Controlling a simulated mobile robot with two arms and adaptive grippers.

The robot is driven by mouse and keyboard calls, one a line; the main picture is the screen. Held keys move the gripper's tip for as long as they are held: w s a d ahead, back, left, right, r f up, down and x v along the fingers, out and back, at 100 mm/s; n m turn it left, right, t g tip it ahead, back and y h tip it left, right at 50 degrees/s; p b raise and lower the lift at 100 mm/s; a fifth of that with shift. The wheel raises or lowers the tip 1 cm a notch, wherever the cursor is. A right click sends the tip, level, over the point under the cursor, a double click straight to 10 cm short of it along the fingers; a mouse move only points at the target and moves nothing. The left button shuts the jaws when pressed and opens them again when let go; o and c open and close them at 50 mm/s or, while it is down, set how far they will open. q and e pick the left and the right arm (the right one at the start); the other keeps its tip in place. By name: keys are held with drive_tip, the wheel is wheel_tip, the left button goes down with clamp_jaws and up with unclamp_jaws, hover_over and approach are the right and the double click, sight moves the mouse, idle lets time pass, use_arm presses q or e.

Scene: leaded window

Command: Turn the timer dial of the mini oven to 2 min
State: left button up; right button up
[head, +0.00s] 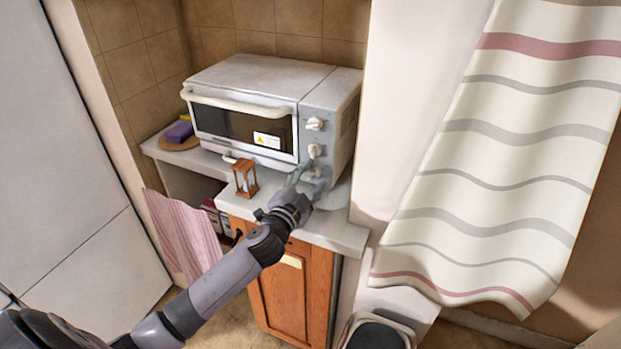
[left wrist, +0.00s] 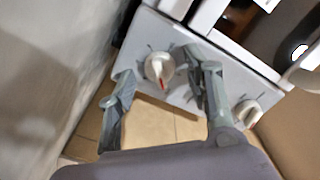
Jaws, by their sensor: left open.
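The white mini oven (head: 255,108) stands on the counter, with pale dials down its right-hand front panel. The top dial (head: 314,123) and middle dial (head: 315,150) show in the head view; the lowest part of the panel is mostly hidden by my left gripper (head: 305,182). In the left wrist view a white dial (left wrist: 160,68) with a red mark sits between the open fingers of my left gripper (left wrist: 162,90). The fingers look apart from it. I cannot read its scale, nor tell which dial is the timer. My right gripper is not in view.
A wooden hourglass (head: 245,178) stands on the counter (head: 335,232) just left of my left gripper. A purple-and-yellow sponge (head: 180,132) lies left of the oven. A striped curtain (head: 500,170) hangs at right. A wall is close behind the panel's right side.

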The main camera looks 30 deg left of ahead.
use_arm(q)
drive_tip(key=shift+c, duration=0.5)
clamp_jaws()
